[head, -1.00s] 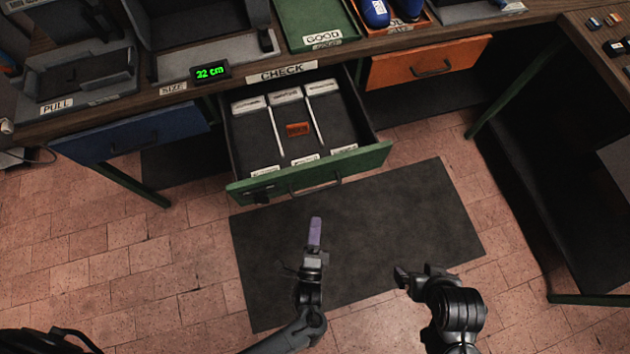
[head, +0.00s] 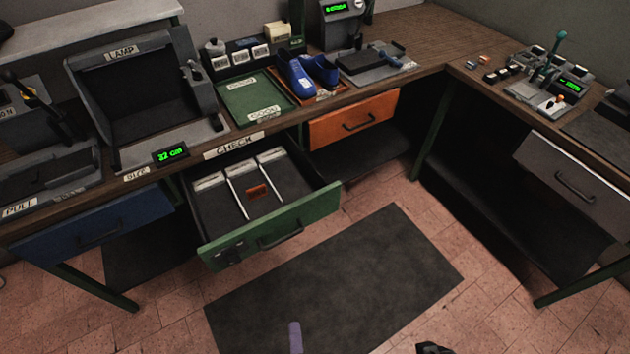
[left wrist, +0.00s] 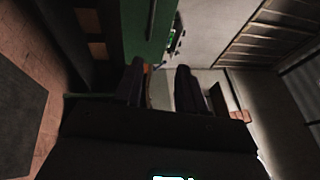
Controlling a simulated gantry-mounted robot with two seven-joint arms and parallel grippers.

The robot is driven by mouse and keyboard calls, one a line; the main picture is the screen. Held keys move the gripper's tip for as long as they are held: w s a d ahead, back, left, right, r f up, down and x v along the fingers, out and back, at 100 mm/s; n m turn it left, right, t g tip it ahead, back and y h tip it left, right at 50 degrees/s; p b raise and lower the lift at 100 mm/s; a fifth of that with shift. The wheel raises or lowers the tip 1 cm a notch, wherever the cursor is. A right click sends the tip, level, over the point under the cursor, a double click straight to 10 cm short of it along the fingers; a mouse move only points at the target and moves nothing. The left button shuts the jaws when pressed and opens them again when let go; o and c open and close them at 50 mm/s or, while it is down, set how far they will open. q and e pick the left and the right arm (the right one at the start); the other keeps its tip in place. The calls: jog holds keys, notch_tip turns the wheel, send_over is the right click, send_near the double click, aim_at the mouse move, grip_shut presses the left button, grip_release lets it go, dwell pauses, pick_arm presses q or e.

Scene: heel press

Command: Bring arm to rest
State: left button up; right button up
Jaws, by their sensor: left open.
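My left gripper (head: 295,338) shows at the bottom edge of the head view as a single purple-grey finger over the dark floor mat. In the left wrist view its two dark fingers (left wrist: 160,84) stand apart with nothing between them. It is in front of the bench and apart from the open green drawer (head: 290,228). A dark piece of my right gripper (head: 432,348) shows at the bottom edge, right of the left one. Its jaws cannot be made out.
The green drawer stands pulled out, with dividers and an orange-brown block (head: 257,191) inside. The blue drawer (head: 95,228) and orange drawer (head: 353,121) are shut. Blue shoes (head: 303,78) lie in an orange tray on the bench. The floor mat (head: 340,280) is clear.

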pick_arm(q)
jog(key=w+a+r+n+g, duration=0.25)
jog(key=a+n, duration=0.25)
jog(key=a, duration=0.4)
jog(key=w+a+r+n+g, duration=0.2)
jog(key=w+a+n+g, duration=0.15)
jog(key=a, duration=0.55)
jog(key=s+d+r+n+g+h, duration=0.1)
jog(key=s+r+n+g+h, duration=0.15)
jog(key=s+g, duration=0.3)
jog(key=s+r+n+g+h, duration=0.1)
jog(key=s+r+n+g, duration=0.35)
jog(key=s, duration=0.25)
notch_tip(320, 180, up, 34)
jog(key=p, duration=3.5)
pick_arm(e)
notch_tip(320, 180, up, 35)
pick_arm(q)
notch_tip(320, 180, down, 54)
jog(key=b, duration=5.4)
jog(key=shift+w, duration=0.2)
pick_arm(e)
notch_tip(320, 180, down, 54)
jog(key=shift+w, duration=0.4)
